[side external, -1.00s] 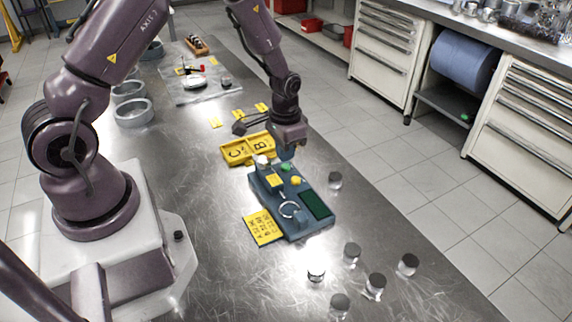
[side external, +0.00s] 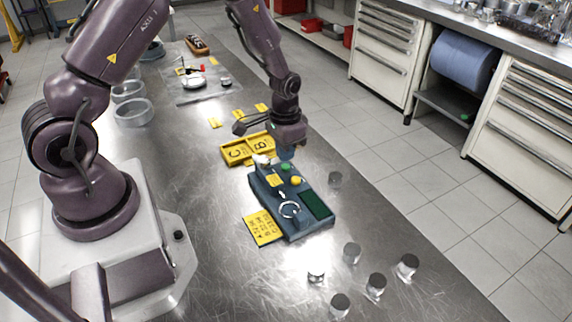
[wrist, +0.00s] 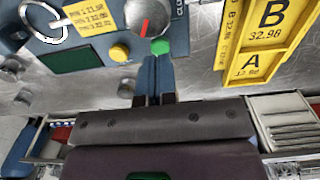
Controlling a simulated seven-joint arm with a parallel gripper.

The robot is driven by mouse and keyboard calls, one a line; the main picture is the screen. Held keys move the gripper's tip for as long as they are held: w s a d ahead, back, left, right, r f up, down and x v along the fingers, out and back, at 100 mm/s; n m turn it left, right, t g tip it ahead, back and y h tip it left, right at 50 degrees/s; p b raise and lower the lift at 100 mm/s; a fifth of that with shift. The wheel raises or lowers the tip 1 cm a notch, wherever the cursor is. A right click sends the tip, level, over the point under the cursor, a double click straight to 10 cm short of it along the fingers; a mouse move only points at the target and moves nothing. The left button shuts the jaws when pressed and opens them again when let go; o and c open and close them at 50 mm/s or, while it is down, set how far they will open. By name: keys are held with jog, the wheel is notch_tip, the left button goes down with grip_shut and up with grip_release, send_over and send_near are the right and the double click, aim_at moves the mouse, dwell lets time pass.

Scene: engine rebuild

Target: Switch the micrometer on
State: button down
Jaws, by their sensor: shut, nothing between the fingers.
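The micrometer (side external: 272,203) is a blue-grey bench unit lying on the steel table, with a dark green display (side external: 317,205) and a metal ring at its near end. A green button (side external: 286,166) and a yellow button (side external: 296,181) sit on its top. In the wrist view, the green button (wrist: 160,47) is just beyond my fingertips, and the yellow button (wrist: 119,53) is to its left. A silver knob with a red line (wrist: 145,14) is beside them. My gripper (side external: 287,156) is shut and empty, fingers down at the green button. I cannot tell whether they touch it.
Several dark-topped cylinders (side external: 376,284) stand at the front right. Grey rings (side external: 134,112) stand at the left.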

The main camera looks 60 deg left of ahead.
aim_at(285, 166)
jog(key=shift+f, duration=0.1)
jog(key=shift+f, duration=1.3)
jog(key=shift+r, duration=3)
